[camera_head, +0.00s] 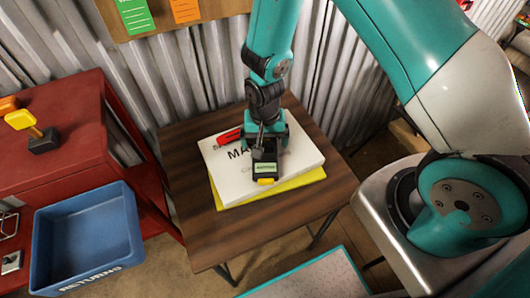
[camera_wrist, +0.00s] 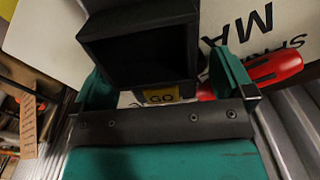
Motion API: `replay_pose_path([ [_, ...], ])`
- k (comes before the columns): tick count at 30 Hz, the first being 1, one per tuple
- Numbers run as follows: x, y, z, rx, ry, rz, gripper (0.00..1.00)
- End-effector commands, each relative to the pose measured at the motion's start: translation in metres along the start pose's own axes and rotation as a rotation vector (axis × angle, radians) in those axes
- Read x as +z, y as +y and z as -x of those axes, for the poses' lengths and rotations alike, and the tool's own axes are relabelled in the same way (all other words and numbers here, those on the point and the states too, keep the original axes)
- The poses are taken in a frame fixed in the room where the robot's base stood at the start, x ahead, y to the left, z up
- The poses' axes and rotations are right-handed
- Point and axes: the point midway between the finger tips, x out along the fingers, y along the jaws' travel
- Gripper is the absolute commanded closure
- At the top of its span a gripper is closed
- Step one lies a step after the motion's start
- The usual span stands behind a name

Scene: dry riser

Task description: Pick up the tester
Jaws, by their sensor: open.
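A dark boxy device with a light green screen and a yellow end, which looks like the tester (camera_head: 265,168), is on the white manual (camera_head: 226,176) on the small wooden table. My gripper (camera_head: 265,147) is over the manual, right at the back end of the device. In the wrist view, the dark box of the tester (camera_wrist: 138,52) fills the space between the two teal fingers of my open gripper (camera_wrist: 160,75). A yellow "GO" label shows below it. I cannot tell whether the fingers touch it. My gripper hides part of the device in the head view.
A red object (camera_head: 230,136) lies on the manual beside my gripper. A yellow book (camera_head: 318,176) lies under the manual. The wooden table (camera_head: 205,238) is bare around them. A red cabinet (camera_head: 75,85) and a blue returns bin (camera_head: 88,240) stand left. Corrugated metal wall is behind.

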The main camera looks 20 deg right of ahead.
Motion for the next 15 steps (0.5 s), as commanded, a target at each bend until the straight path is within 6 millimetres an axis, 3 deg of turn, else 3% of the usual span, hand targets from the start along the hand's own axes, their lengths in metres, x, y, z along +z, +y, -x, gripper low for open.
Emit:
replay_pose_path([
  [6,-0.0001,-0.0001,-0.0006,0.0,0.001,0.0,0.0],
  [15,-0.0001,-0.0001,-0.0001,0.0,0.0,0.0,0.67],
])
